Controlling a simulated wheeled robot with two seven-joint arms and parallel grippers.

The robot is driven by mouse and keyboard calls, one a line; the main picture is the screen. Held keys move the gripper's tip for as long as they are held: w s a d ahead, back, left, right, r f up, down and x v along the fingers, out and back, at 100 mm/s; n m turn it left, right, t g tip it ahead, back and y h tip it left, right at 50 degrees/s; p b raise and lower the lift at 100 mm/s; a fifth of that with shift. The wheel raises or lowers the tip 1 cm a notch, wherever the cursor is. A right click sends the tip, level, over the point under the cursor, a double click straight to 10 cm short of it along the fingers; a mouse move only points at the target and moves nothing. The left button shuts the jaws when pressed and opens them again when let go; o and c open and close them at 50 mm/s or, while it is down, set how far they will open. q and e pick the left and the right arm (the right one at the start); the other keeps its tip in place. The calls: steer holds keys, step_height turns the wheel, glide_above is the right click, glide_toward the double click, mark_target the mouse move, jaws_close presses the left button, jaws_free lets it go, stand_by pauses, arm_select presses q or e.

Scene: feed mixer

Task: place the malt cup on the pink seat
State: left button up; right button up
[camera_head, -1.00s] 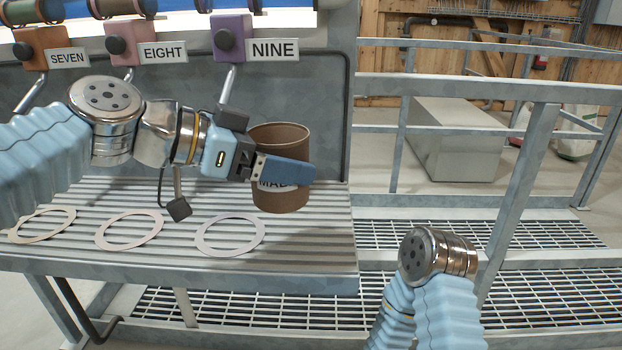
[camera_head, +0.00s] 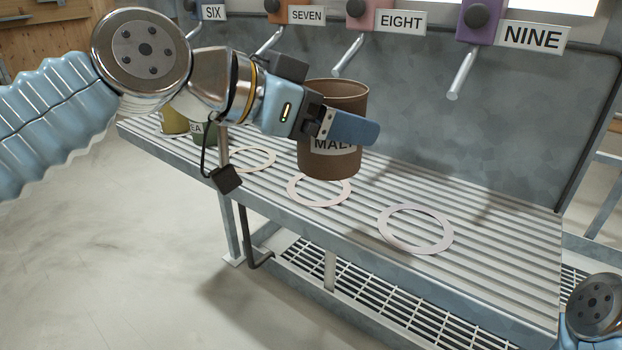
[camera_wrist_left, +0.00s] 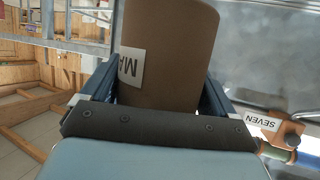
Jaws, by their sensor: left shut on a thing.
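The brown malt cup (camera_head: 334,105), with a white label, is held upright by my left gripper (camera_head: 345,127). The fingers are shut around its sides, and one blue finger crosses in front of the label. In the left wrist view the cup (camera_wrist_left: 168,60) sits between both fingers. The pink seat (camera_head: 307,201) is a flat pale ring on the ribbed bench, below the EIGHT tag. The cup's base overlaps the ring's far part in the head view; the gap between them is hard to judge. My right gripper is out of view; only part of that arm shows at right.
A lilac-tinted ring (camera_head: 384,233) lies to the right and another pale ring (camera_head: 262,165) to the left. Dispenser levers (camera_head: 461,75) hang along the back wall.

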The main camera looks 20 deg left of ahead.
arm_select(q)
steer(key=shift+n+y, duration=0.3)
steer(key=shift+n, duration=0.1)
steer(key=shift+w+a+f+b, duration=0.2)
steer(key=shift+w+a+f, duration=0.6)
steer(key=shift+w+f, duration=1.4)
steer(key=shift+w+a+f+b, duration=0.25)
steer(key=shift+w+a+f, duration=0.6)
steer(key=shift+w+f, duration=1.35)
steer(key=shift+w+a+f+b, duration=0.2)
steer(key=shift+w+a+f, duration=0.6)
steer(key=shift+w+f, duration=1.4)
steer(key=shift+w+r, duration=0.1)
steer(key=shift+t, duration=0.3)
steer(key=o, duration=0.8)
steer(key=shift+r, duration=0.1)
steer(key=shift+s+a+r, duration=0.1)
steer(key=shift+s+a, duration=0.15)
steer(key=b+v, duration=0.1)
steer(key=v, duration=1)
steer(key=shift+s+a, duration=0.1)
